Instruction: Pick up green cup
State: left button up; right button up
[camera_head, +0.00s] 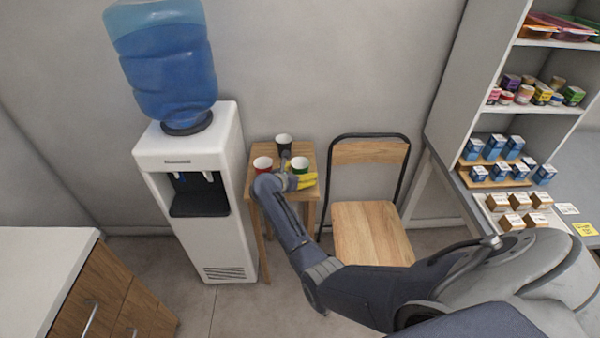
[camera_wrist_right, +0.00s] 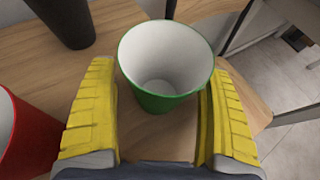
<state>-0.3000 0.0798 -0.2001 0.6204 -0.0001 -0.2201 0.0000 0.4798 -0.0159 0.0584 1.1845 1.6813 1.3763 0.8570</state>
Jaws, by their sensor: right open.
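The green cup (camera_wrist_right: 165,68) is white inside and stands upright on a small wooden table. In the right wrist view it sits between the two yellow fingers of my right gripper (camera_wrist_right: 160,110), which is open. The cup's lower part is close to the fingers; I cannot tell whether they touch it. In the head view the green cup (camera_head: 299,163) is at the table's right side, partly hidden by my right gripper (camera_head: 302,182). My left gripper is in neither view.
A red cup (camera_head: 262,163) stands left of the green one and a black cup (camera_head: 284,142) behind, on the same table (camera_head: 301,150). A water cooler (camera_head: 195,150) is at the left, a chair (camera_head: 370,232) at the right. Shelves (camera_head: 540,95) of boxes stand far right.

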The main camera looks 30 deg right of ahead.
jog(key=c, duration=1)
jog(key=shift+r, duration=0.15)
